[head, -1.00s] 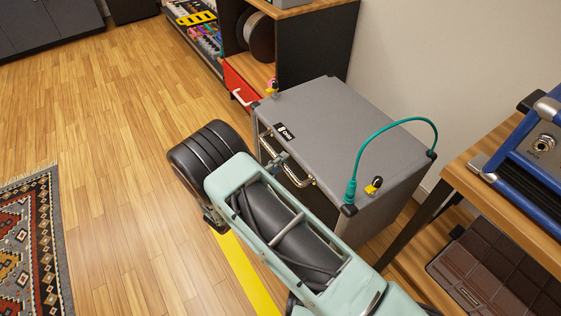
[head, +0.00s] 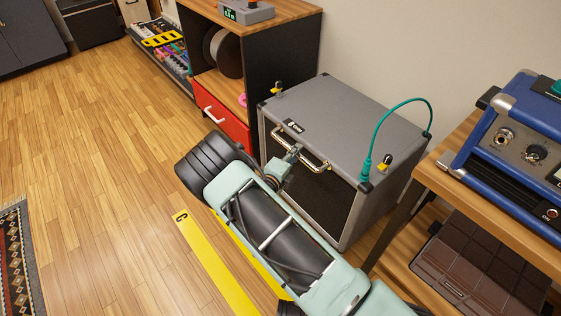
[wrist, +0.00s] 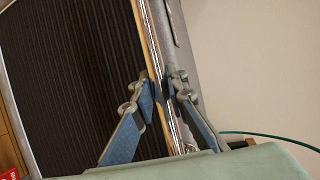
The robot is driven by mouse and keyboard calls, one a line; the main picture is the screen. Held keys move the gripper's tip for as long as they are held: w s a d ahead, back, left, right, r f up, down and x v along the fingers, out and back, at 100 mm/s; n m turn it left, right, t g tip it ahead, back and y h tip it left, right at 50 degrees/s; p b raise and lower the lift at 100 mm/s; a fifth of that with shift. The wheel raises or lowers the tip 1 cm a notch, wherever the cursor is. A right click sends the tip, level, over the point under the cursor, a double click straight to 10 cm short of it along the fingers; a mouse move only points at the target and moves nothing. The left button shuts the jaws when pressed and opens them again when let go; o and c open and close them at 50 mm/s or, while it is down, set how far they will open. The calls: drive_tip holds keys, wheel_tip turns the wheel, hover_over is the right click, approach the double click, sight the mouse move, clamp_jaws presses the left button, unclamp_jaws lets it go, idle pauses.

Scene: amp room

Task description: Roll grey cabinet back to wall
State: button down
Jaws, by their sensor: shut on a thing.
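The grey cabinet (head: 335,118) stands between the dark shelf unit and the wooden bench, close to the wall. It has a grey top, a dark ribbed front and a brass-coloured handle (head: 318,163) along the front's upper edge. My gripper (head: 293,155) is shut on this handle. In the wrist view my gripper's two fingers (wrist: 163,92) close around the handle bar (wrist: 152,45), with the ribbed front (wrist: 75,80) to the left. My arm hides part of the cabinet's lower front, and its wheels are not visible.
The shelf unit (head: 283,70) with a red drawer (head: 222,115) stands left of the cabinet. The wooden bench (head: 490,218) with a blue amplifier (head: 520,140) is at right. A teal cable (head: 375,130) arches over the cabinet top. Yellow tape (head: 215,262) marks the floor; open floor lies left.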

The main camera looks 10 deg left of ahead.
sight(305, 146)
drive_tip(key=w+d, duration=0.2)
drive_tip(key=w, duration=0.1)
drive_tip(key=shift+d, duration=0.35)
drive_tip(key=shift+d+r, duration=0.1)
drive_tip(key=shift+w+r, duration=0.1)
drive_tip(key=c, duration=2)
unclamp_jaws()
drive_tip(key=shift+w+d, duration=0.1)
drive_tip(key=shift+o, duration=0.6)
drive_tip(key=shift+a, duration=0.2)
drive_tip(key=shift+s+a, duration=0.1)
drive_tip(key=shift+s, duration=0.35)
drive_tip(key=v, duration=1.1)
drive_tip(key=shift+s, duration=0.15)
